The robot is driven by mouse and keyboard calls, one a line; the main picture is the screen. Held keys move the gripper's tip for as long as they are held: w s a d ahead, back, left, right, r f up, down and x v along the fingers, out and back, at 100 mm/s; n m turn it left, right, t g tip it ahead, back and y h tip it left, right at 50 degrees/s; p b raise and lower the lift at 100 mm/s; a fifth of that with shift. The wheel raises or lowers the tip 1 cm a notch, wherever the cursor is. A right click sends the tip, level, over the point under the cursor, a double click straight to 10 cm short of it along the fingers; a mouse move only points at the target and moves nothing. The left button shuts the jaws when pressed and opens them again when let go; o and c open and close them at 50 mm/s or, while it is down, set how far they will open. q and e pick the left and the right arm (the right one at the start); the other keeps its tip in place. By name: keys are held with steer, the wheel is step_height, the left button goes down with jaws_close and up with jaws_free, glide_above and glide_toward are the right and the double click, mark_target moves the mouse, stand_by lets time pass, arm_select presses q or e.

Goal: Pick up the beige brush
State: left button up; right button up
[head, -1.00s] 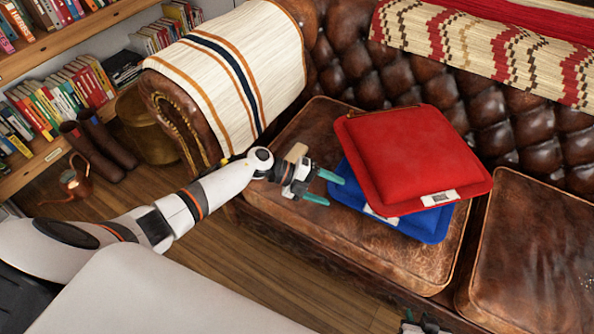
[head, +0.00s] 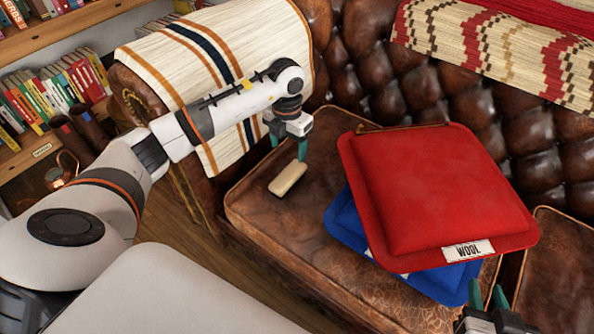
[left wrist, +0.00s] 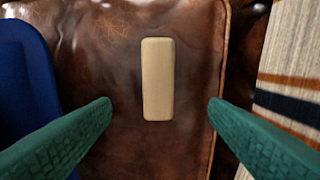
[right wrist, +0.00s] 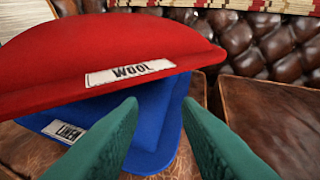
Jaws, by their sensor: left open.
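The beige brush (head: 288,179) lies on the brown leather sofa seat, left of the cushions, in the head view. It also shows in the left wrist view (left wrist: 158,79), upright in the picture and midway between my fingers' sides. My left gripper (head: 289,149) points down above the seat, just behind the brush in the head view. Its green fingers are wide apart and empty, with the brush not touched. My right gripper (head: 487,297) is at the lower right edge of the head view, by the cushions. Its fingers (right wrist: 160,105) are apart with nothing between them.
A red cushion (head: 435,190) labelled WOOL rests on a blue cushion (head: 347,222), right of the brush. A striped cloth (head: 150,55) covers the sofa arm at left. The tufted backrest (head: 375,75) rises behind. Bookshelves stand at far left.

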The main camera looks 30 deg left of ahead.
mark_target(287, 175)
arm_select(q)
steer(key=f+b, duration=0.2)
steer(key=f, duration=0.4)
steer(key=shift+s, duration=0.2)
steer(key=shift+s+f, duration=0.1)
steer(key=shift+f, duration=0.45)
steer(key=f, duration=0.1)
steer(key=f+b, duration=0.2)
steer(key=f, duration=0.1)
steer(key=shift+s+d, duration=0.1)
steer(key=shift+s, duration=0.2)
steer(key=shift+f, duration=0.3)
arm_select(e)
step_height(287, 175, up, 14)
steer(key=a+t+y, duration=0.2)
steer(key=t+y, duration=0.1)
steer(key=t, duration=0.7)
steer(key=shift+s+r+t+y, duration=0.2)
steer(key=shift+s+t+y, duration=0.1)
steer(key=shift+s, duration=0.05)
arm_select(q)
steer(key=shift+c, duration=0.6)
arm_select(e)
steer(key=shift+a, duration=0.1)
arm_select(q)
steer(key=c, duration=1)
steer(key=shift+r, duration=0.15)
